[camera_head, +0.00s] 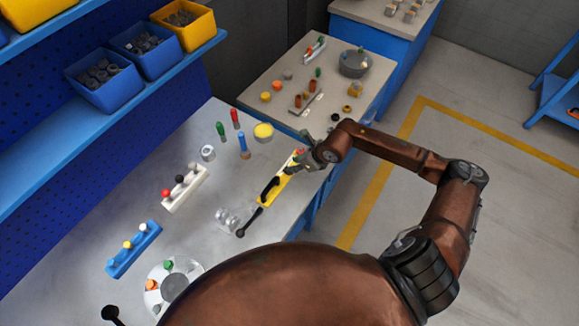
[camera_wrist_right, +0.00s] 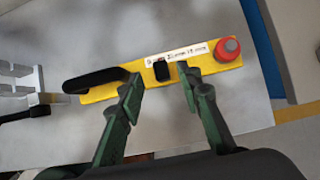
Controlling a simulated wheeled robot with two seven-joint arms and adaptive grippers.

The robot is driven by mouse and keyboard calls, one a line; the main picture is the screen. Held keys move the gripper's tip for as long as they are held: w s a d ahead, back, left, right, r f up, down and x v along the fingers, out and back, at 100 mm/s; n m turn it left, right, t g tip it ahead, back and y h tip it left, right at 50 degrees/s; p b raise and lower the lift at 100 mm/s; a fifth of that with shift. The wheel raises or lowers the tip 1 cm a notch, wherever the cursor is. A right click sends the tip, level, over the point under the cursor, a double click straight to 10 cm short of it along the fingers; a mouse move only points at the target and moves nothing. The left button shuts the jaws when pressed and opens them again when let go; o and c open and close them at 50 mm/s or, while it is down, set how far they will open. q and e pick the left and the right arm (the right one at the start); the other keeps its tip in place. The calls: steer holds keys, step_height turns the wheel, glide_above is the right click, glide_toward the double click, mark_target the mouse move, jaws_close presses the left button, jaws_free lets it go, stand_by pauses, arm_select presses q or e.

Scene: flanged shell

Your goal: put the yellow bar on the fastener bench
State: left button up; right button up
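The yellow bar (camera_head: 264,200) lies on the near grey bench (camera_head: 215,265), close to its right edge. In the right wrist view the bar (camera_wrist_right: 207,62) carries a black handle, a black switch, a white label and a red button. My right gripper (camera_head: 308,160) is over the red-button end in the head view. In the right wrist view my right gripper (camera_wrist_right: 160,82) is open, its fingertips apart at the bar's near long edge, either side of the switch. I cannot tell whether they touch it. My left gripper is out of view. No bench is clearly marked as the fastener bench.
A second bench (camera_head: 262,112) beyond holds a round grey pot (camera_head: 354,63) and several small parts. A blue cabinet (camera_head: 375,38) stands behind it. On the near bench are a white bar (camera_head: 184,190), a blue bar (camera_head: 133,250) and a clear clamp-like part (camera_head: 228,218) near the yellow bar.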

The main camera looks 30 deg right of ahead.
steer(key=v, duration=0.7)
